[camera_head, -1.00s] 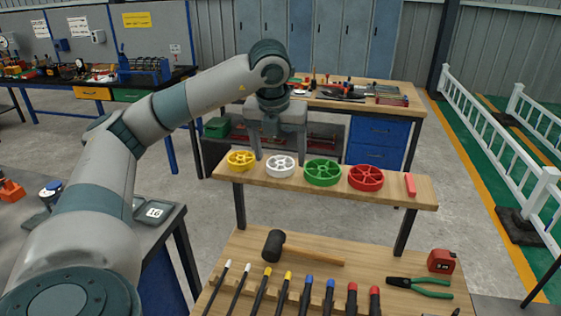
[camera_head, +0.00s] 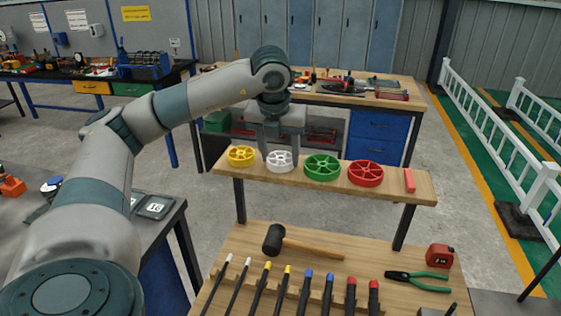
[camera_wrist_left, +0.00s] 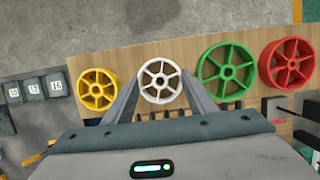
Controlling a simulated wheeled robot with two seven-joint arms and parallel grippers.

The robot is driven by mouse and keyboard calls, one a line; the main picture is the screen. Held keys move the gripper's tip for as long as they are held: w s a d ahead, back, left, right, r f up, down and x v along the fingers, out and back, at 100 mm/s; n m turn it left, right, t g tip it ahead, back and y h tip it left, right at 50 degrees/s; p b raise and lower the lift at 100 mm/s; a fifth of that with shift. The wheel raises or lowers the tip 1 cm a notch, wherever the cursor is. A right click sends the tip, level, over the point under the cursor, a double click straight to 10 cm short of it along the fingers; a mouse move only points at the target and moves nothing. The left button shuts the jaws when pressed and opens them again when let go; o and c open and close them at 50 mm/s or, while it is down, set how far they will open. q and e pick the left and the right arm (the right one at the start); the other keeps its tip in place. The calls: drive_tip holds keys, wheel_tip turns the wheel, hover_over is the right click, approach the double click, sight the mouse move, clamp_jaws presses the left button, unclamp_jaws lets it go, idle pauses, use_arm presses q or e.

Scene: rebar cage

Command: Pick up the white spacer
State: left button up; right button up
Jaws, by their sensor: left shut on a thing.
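The white spacer (camera_head: 280,161) is a spoked wheel on the raised wooden shelf, between the yellow spacer (camera_head: 241,156) and the green spacer (camera_head: 322,167). My left gripper (camera_head: 280,158) reaches down over it with a finger on each side. In the left wrist view the white spacer (camera_wrist_left: 160,82) lies between the fingertips, which are shut on it. I cannot tell whether it is clear of the shelf. My right gripper is not in view.
A red spacer (camera_head: 365,173) and a red block (camera_head: 409,180) are further right on the shelf (camera_head: 390,190). Below, a lower bench holds a mallet (camera_head: 300,244), pliers (camera_head: 418,280), a tape measure (camera_head: 440,255) and several coloured-tipped rods.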

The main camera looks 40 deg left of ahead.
sight(283, 159)
use_arm(q)
drive_tip(key=shift+r, duration=0.1)
drive_tip(key=shift+r+b, duration=0.4)
drive_tip(key=r, duration=0.1)
drive_tip(key=r+b, duration=0.1)
drive_tip(key=r, duration=0.1)
drive_tip(key=shift+w+d+r, duration=0.1)
drive_tip(key=shift+d+r, duration=0.05)
drive_tip(key=shift+d, duration=0.2)
drive_tip(key=w+d+r+b, duration=0.1)
drive_tip(key=w+d+r, duration=0.1)
drive_tip(key=d+r, duration=0.4)
drive_tip(key=shift+d+r, duration=0.4)
drive_tip(key=shift+d, duration=2)
